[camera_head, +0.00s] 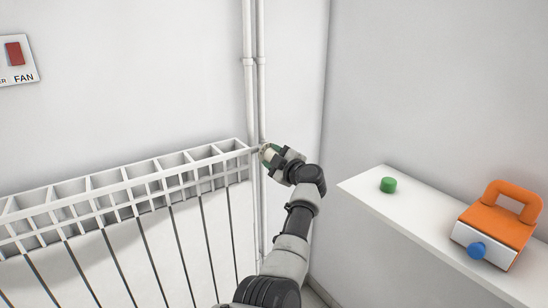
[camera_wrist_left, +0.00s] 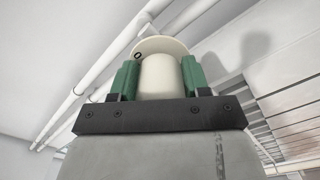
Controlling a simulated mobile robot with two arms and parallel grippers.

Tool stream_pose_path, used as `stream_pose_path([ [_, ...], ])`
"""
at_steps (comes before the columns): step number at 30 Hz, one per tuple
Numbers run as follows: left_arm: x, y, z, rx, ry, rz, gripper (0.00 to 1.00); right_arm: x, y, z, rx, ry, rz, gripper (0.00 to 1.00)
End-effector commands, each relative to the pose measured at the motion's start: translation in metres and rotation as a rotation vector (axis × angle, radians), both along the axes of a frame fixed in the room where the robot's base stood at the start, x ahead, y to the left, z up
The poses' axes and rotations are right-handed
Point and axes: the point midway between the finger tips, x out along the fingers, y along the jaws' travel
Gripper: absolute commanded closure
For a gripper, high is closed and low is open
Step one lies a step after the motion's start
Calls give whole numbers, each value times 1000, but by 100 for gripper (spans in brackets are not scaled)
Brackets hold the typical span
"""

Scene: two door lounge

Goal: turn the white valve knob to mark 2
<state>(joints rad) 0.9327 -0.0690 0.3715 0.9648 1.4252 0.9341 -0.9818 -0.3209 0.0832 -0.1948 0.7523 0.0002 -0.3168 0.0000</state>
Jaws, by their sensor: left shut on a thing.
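The white valve knob (camera_wrist_left: 160,76) fills the middle of the left wrist view, with a wider pale collar (camera_wrist_left: 168,46) behind it. A dark mark that looks like a 0 shows on the collar's left side; mark 2 cannot be made out. My left gripper (camera_head: 268,153) is at the right end of the radiator. Its green fingers are shut on the knob, one on each side, as the left wrist view (camera_wrist_left: 159,80) shows. In the head view the gripper mostly hides the knob. My right gripper is not in view.
A white radiator (camera_head: 128,187) runs left from the knob. Two vertical pipes (camera_head: 255,63) rise behind it. A FAN switch panel (camera_head: 17,60) is at upper left.

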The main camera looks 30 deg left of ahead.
Motion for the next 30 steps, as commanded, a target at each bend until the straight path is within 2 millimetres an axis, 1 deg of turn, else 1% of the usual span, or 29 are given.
stream_pose_path([
  [5,1,-1,-2,-67,-154,-2,77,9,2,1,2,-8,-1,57],
  [15,1,-1,-2,-168,-398,-1,77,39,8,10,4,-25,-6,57],
  [21,1,-1,-2,-207,-489,0,77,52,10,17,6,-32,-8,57],
  [30,1,-1,-1,-229,-544,0,77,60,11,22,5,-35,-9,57],
])
